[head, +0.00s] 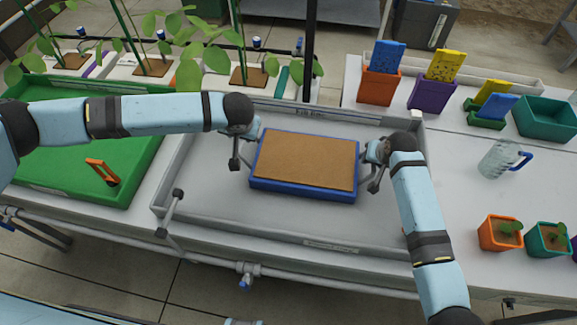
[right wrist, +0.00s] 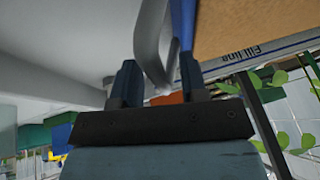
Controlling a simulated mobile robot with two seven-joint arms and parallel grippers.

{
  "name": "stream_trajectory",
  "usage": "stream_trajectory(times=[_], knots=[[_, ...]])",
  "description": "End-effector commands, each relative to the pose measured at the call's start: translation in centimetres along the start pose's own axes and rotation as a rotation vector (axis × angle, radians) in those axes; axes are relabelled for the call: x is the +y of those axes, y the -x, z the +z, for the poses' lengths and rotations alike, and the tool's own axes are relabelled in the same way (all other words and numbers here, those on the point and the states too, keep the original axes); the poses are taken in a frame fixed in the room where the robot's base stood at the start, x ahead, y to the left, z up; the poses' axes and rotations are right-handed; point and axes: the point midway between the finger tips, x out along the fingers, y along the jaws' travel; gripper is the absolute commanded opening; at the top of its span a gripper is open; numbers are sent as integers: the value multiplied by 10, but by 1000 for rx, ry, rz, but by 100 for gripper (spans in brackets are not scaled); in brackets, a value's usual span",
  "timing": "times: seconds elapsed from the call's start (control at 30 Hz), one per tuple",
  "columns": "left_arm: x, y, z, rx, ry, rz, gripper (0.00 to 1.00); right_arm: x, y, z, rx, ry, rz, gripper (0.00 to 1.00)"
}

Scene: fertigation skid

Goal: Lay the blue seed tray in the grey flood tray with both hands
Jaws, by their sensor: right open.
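The blue seed tray (head: 303,190), filled with brown soil, lies level within the walls of the grey flood tray (head: 225,205). Whether its whole underside touches the floor is hidden. My left gripper (head: 246,160) is at the seed tray's left end; its jaws are too small to read. My right gripper (head: 372,175) is at the right end. In the right wrist view, its open fingers (right wrist: 158,85) stand either side of a grey handle (right wrist: 150,40) beside the tray's blue wall (right wrist: 184,25). A "Fill line" marking shows on the flood tray wall (right wrist: 262,48).
A green tray (head: 130,180) with an orange-handled tool is at left. Potted seedlings (head: 250,75) stand behind. The right bench holds pots with sponges (head: 380,85), a clear jug (head: 500,158) and small plant pots (head: 500,233). A grey pipe handle (head: 172,212) rises at the front left.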

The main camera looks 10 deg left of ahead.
Motion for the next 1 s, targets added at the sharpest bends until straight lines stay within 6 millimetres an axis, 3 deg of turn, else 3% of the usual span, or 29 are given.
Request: stream_trajectory(times=[0.17,0.5,0.7,1.0], knots=[[0,5,0,0,1,0,40,0,10,0,3,0,0,40],[0,5,0,0,1,0,40,0,80,0,4,1,-1,40],[0,5,0,0,1,0,40,0,110,0,2,1,0,40],[0,5,0,0,1,0,40,0,120,0,0,0,0,40]])
